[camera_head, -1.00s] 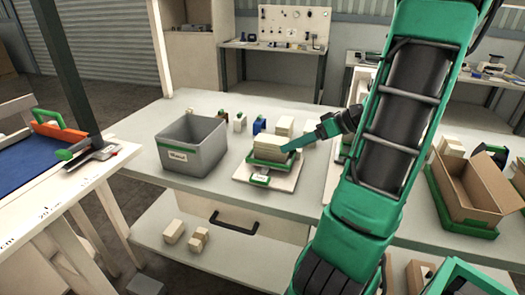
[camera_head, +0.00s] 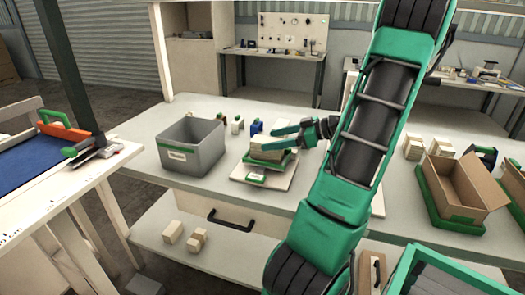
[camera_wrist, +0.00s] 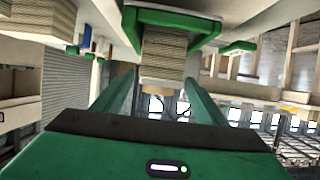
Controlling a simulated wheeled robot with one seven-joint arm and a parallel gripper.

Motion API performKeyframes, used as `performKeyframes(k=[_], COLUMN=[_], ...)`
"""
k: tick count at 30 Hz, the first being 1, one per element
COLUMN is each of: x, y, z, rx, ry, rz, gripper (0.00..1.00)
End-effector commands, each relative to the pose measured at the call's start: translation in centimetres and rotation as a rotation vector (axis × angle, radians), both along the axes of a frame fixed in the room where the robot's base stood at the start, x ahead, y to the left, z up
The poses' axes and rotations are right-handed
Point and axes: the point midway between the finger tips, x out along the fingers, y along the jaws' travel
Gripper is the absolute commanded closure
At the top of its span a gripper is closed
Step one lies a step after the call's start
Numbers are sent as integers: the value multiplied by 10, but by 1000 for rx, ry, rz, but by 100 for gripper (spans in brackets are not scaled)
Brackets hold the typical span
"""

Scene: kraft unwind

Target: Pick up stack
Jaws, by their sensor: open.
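The stack (camera_head: 264,153) of cream, flat pieces sits in a small green tray (camera_head: 256,163) on a pale board. My gripper (camera_head: 269,136) is open, reaching in from the right at the top of the stack, and its near finger hides part of it. In the wrist view, which is upside down, the stack (camera_wrist: 165,48) appears ahead between the two finger lines, under the green tray (camera_wrist: 195,22). My open fingers (camera_wrist: 160,95) lie to either side of it. Whether they touch it, I cannot tell.
A grey labelled bin (camera_head: 192,148) stands left of the stack. Small bottles and a blue item (camera_head: 253,127) stand behind. More cream stacks (camera_head: 414,147) and an open cardboard box (camera_head: 462,186) are to the right. Bare tabletop lies in front of the bin.

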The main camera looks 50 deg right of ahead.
Motion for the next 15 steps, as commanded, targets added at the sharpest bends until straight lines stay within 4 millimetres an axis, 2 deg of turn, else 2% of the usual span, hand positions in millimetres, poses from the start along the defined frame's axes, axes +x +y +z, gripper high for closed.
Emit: performKeyframes(k=[3,8,15], x=[11,18,46], y=[5,8,17], z=[-5,-8,-20], rx=[0,0,3], ry=[0,0,1], rz=[1,1,2], gripper=[34,34,34])
